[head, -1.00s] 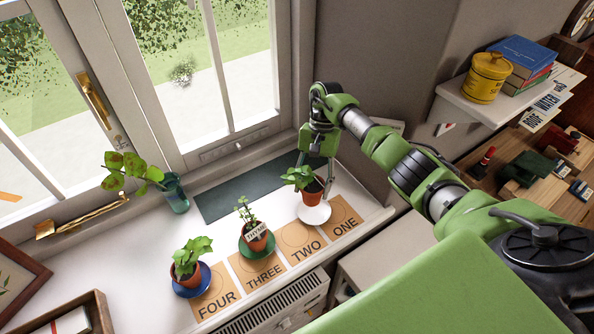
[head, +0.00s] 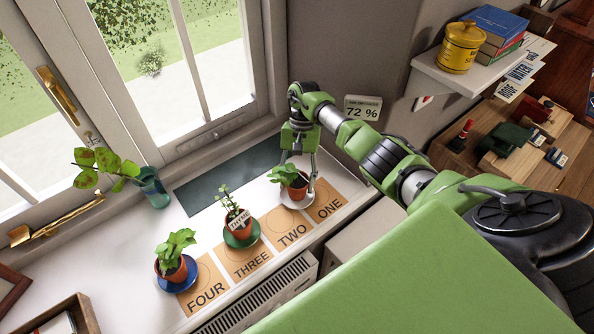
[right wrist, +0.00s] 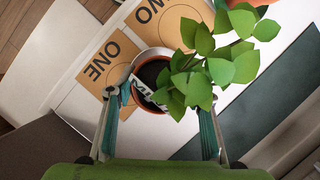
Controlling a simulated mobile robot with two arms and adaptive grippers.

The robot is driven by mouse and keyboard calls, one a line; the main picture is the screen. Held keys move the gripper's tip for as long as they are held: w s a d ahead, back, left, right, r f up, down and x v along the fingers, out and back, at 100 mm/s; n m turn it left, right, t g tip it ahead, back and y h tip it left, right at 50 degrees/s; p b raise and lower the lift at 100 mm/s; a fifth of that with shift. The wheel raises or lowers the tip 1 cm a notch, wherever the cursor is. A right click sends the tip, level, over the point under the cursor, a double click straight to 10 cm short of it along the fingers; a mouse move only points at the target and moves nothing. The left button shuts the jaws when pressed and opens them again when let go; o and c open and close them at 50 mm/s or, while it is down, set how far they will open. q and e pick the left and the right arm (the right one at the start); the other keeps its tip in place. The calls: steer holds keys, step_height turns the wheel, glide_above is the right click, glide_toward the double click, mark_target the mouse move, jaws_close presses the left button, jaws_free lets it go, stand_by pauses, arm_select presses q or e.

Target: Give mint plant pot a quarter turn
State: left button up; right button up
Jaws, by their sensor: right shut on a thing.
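The leafy plant in a terracotta pot (head: 298,192) stands upright in or just over a white saucer (head: 285,203) by the TWO card. My right gripper (head: 298,177) comes down from above with its fingers on either side of this pot, shut on it. In the right wrist view the pot (right wrist: 138,98) sits between the fingers. A white label (right wrist: 150,100) on it is partly hidden by leaves, and I cannot read it fully. Whether the pot touches the saucer is hard to tell. My left gripper is out of view.
The thyme pot (head: 237,222) on a green saucer stands close on the left, by card THREE. Another potted plant (head: 172,266) on a blue saucer is by FOUR. A dark green mat (head: 215,182) lies behind, bare. A glass vase (head: 152,188) stands farther left. Card ONE (head: 328,206) is clear.

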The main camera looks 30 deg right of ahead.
steer(key=o, duration=1.4)
